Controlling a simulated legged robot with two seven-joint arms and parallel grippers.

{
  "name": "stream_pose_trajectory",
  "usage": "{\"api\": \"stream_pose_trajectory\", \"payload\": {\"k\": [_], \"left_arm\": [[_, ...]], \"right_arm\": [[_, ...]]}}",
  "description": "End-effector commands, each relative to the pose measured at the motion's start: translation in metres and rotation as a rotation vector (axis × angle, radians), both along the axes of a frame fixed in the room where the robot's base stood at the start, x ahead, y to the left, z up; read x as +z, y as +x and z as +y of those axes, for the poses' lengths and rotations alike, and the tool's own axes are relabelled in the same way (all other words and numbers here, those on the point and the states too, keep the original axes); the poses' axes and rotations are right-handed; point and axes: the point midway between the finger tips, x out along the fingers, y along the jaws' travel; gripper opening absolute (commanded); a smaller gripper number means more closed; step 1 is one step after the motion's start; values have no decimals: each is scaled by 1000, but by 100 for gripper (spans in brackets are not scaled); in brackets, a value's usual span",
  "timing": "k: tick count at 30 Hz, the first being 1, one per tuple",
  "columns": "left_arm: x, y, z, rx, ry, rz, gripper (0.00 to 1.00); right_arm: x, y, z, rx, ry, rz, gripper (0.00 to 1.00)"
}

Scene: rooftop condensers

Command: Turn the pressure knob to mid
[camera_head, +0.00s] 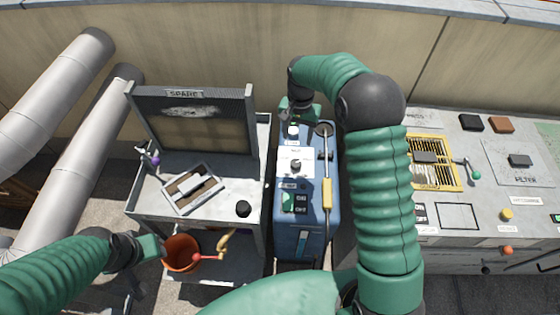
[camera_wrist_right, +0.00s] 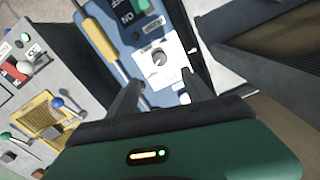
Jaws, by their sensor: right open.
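The pressure knob is likely the dark round knob (camera_head: 296,165) on a white plate on top of the blue machine (camera_head: 285,237). It also shows in the right wrist view as a grey knob (camera_wrist_right: 159,59) on the white plate (camera_wrist_right: 176,47). My right gripper (camera_head: 297,118) is over the far end of the blue machine, beyond the knob. In the wrist view its two fingers (camera_wrist_right: 161,80) are spread apart, with the knob seen between and beyond them, not touched. My left gripper (camera_head: 152,247) is at lower left, beside the orange bucket; its jaws are unclear.
A grey cart (camera_head: 180,212) with an upright SPARE filter panel (camera_head: 190,120) stands left of the machine. An orange bucket (camera_head: 181,253) is below it. A yellow-handled tool (camera_head: 327,193) lies along the machine's right side. A grey panel bench (camera_head: 470,235) is at right.

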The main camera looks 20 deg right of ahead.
Motion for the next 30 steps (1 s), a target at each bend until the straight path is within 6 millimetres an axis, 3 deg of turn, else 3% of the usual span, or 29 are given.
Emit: {"api": "stream_pose_trajectory", "payload": {"k": [12, 18, 23, 30], "left_arm": [[-3, 0, 0, 0, 0, 0, 36], [-4, 0, 0, 0, 0, 0, 36], [-4, 0, 0, 0, 0, 0, 36], [-4, 0, 0, 0, 0, 0, 36]], "right_arm": [[-106, -1, 4, 3, -2, 4, 59], [-145, 0, 2, 4, -2, 1, 59], [-156, 0, 2, 4, -3, -2, 59], [-156, 0, 2, 4, -3, -2, 57]]}}
